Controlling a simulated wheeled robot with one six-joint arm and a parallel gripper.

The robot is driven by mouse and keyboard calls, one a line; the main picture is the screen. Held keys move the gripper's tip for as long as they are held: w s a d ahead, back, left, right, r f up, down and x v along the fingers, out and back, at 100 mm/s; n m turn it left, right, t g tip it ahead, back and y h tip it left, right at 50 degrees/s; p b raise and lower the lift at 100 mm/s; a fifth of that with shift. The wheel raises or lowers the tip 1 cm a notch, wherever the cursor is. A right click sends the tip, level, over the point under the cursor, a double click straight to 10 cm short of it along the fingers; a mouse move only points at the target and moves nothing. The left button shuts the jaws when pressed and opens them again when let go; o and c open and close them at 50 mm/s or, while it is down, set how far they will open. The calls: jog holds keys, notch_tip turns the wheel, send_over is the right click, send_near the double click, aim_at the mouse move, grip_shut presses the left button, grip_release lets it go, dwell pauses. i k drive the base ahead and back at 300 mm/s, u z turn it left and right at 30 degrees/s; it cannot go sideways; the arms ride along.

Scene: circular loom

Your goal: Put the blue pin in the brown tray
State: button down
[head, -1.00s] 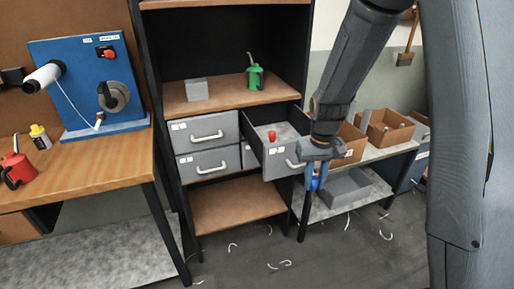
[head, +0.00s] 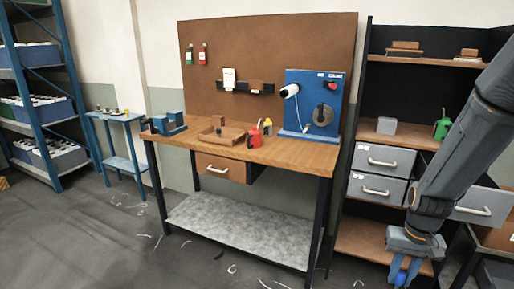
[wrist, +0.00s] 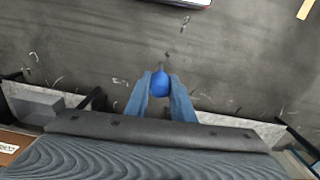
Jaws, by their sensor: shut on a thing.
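The blue pin (head: 400,279) is between the fingers of my gripper (head: 403,271), low at the right of the head view. In the wrist view the rounded blue pin (wrist: 160,86) shows between the two blue fingertips, held above the floor. My gripper is shut on it. The brown tray (head: 205,138) lies on the wooden workbench in the middle of the head view, well left of my gripper. A small dark item stands in or at the tray; the far inside of the tray is hard to make out.
A shelf with grey drawers (head: 384,158) stands on the right; one drawer juts out. Floor before the bench is open.

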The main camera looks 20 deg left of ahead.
aim_at(222, 135)
jog(key=k, duration=0.35)
jog(key=u, duration=1.55)
jog(key=i, duration=0.8)
jog(key=u, duration=1.15)
jog(key=i, duration=1.4)
jog(key=z, duration=0.3)
jog(key=i, duration=1.05)
jog(key=z, duration=1.5)
jog(key=i, duration=0.6)
jog(key=z, duration=0.6)
